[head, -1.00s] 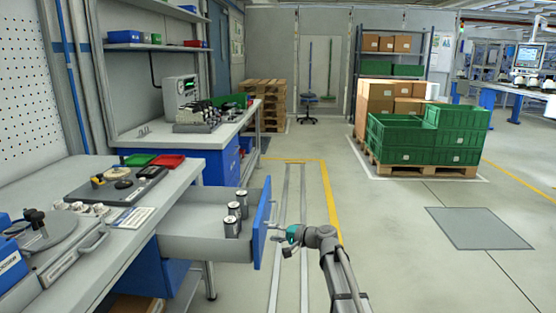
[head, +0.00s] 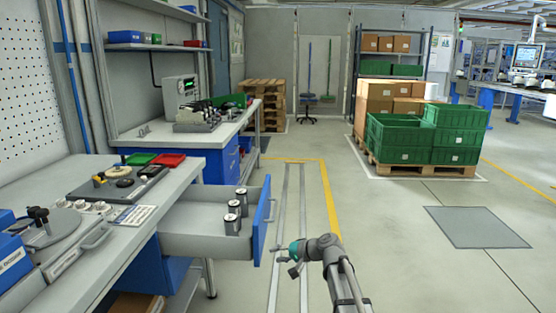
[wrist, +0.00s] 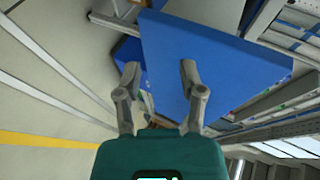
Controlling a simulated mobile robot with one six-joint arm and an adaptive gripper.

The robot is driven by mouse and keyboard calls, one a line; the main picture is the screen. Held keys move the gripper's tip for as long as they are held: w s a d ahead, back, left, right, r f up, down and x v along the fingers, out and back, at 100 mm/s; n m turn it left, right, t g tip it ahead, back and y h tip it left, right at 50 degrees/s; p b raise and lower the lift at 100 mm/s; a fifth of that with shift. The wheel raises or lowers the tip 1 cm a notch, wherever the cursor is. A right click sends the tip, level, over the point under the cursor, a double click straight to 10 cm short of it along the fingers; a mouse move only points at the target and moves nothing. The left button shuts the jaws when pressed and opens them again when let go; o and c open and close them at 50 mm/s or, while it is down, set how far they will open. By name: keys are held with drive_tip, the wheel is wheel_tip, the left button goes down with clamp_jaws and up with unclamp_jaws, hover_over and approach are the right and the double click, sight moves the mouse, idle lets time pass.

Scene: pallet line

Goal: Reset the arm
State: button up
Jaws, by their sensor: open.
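My gripper (head: 280,253) is open and empty, low over the aisle floor just right of the open drawer's blue front (head: 263,222). In the wrist view my gripper (wrist: 160,78) has its two fingers spread, with the drawer's blue front (wrist: 225,60) beyond them. A gap shows between the gripper and the drawer front in the head view. My arm reaches in from the bottom of the head view.
Green crates (head: 400,142) stand on a pallet (head: 425,171) at the back right. The floor to the right is clear.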

drive_tip(key=s+d+f+n+g+h, duration=0.1)
drive_tip(key=s+d+f+g+h, duration=0.2)
drive_tip(key=s+d, duration=0.4)
drive_tip(key=s+d+f+n+h, duration=0.1)
drive_tip(key=s+d+f+h, duration=0.3)
drive_tip(key=s, duration=0.4)
drive_tip(key=s+d+f+n+g+h, duration=0.1)
drive_tip(key=s+d+f+g+h, duration=0.15)
drive_tip(key=s+d+h, duration=0.45)
wheel_tip(320, 180, up, 31)
drive_tip(key=a+y+p, duration=0.1)
drive_tip(key=y+p, duration=0.1)
drive_tip(key=p, duration=3)
drive_tip(key=shift+s, duration=0.4)
drive_tip(key=shift+s+f, duration=0.1)
